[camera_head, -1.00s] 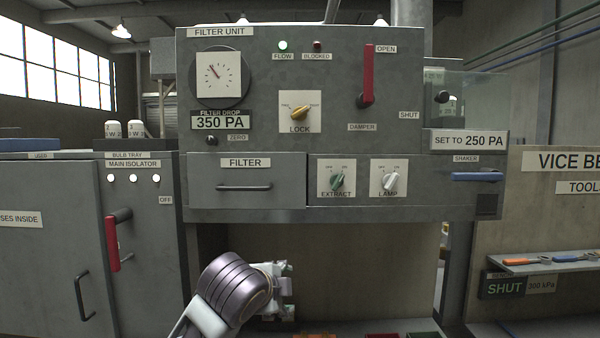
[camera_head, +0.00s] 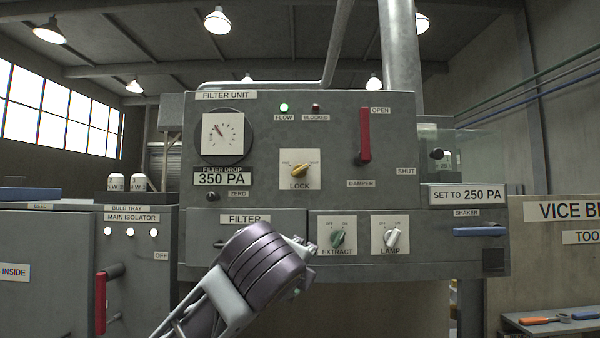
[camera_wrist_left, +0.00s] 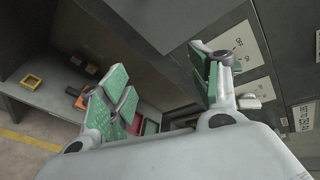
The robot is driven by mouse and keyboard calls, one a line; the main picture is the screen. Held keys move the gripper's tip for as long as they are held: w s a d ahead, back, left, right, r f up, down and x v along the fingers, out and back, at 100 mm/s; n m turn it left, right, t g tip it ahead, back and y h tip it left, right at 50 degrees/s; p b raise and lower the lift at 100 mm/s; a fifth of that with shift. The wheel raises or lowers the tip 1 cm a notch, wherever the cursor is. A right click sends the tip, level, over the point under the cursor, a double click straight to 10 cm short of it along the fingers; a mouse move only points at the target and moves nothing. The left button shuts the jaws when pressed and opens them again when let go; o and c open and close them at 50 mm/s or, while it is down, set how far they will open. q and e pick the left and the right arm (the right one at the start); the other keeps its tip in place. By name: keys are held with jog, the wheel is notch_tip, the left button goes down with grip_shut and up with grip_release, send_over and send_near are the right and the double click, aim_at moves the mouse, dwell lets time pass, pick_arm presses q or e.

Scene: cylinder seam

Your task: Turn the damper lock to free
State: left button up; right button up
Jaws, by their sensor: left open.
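My left gripper (camera_head: 306,262) is below the lock, in front of the lower panel near the EXTRACT switch, partly hidden behind my own wrist. In the left wrist view the gripper (camera_wrist_left: 165,95) is open with green pads and nothing between them. My right gripper is not in view.
The FILTER drawer (camera_head: 240,219) is partly covered by my arm. The panel face around the lock is clear.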

aim_at(300, 170)
pick_arm(q)
jog(key=s+r+m+t+y, duration=0.1)
jog(key=s+r+m+t, duration=0.1)
jog(key=r, duration=0.8)
jog(key=s+r+m+t+y, duration=0.1)
jog(key=s+r+m, duration=0.2)
jog(key=r, duration=0.7)
jog(key=shift+s+d+t, duration=0.4)
jog(key=shift+s, duration=0.8)
jog(key=shift+w, duration=0.2)
jog(key=w+p, duration=0.4)
jog(key=w, duration=0.7)
jog(key=shift+w, duration=1.25)
jog(key=shift+f, duration=0.1)
jog(key=shift+c, duration=0.5)
